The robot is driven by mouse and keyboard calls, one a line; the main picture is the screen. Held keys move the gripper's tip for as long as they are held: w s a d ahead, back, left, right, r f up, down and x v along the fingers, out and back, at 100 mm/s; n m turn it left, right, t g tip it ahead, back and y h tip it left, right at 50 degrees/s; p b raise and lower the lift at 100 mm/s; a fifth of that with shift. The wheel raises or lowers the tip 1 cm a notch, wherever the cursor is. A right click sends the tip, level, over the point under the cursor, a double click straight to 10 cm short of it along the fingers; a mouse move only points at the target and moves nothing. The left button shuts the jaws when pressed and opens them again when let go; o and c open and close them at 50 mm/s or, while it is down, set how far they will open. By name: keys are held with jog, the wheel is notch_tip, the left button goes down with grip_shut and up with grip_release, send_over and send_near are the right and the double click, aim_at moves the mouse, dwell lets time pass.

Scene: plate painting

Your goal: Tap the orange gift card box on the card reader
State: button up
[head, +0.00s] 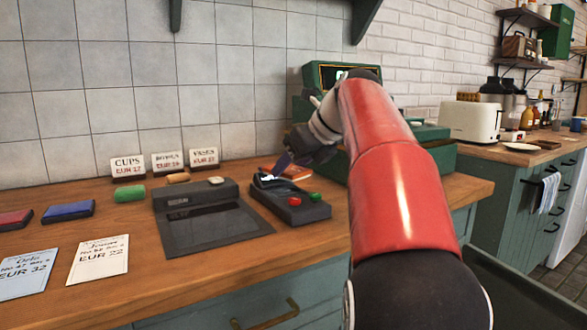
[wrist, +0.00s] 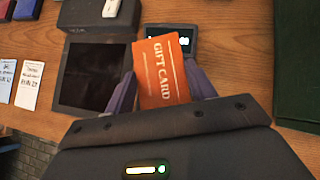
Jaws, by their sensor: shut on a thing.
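The orange gift card box (wrist: 160,72) is held between the two fingers of my gripper (wrist: 162,84) in the wrist view, its "GIFT CARD" lettering facing the camera. The card reader (wrist: 179,32) lies beyond it, its lit screen partly hidden by the box. In the head view the dark card reader (head: 296,206), with a red and a green button, lies on the wooden counter. My gripper (head: 278,168) is over its far end, and an orange edge of the box (head: 293,172) shows there. I cannot tell whether box and reader touch.
A grey scanner (head: 197,195) with a dark pad stands left of the reader. A green cash register (head: 340,80) stands behind my arm.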

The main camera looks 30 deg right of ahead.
notch_tip(320, 180, up, 7)
jog(key=shift+w+f, duration=0.1)
jog(key=shift+r, duration=0.65)
dwell(1.3)
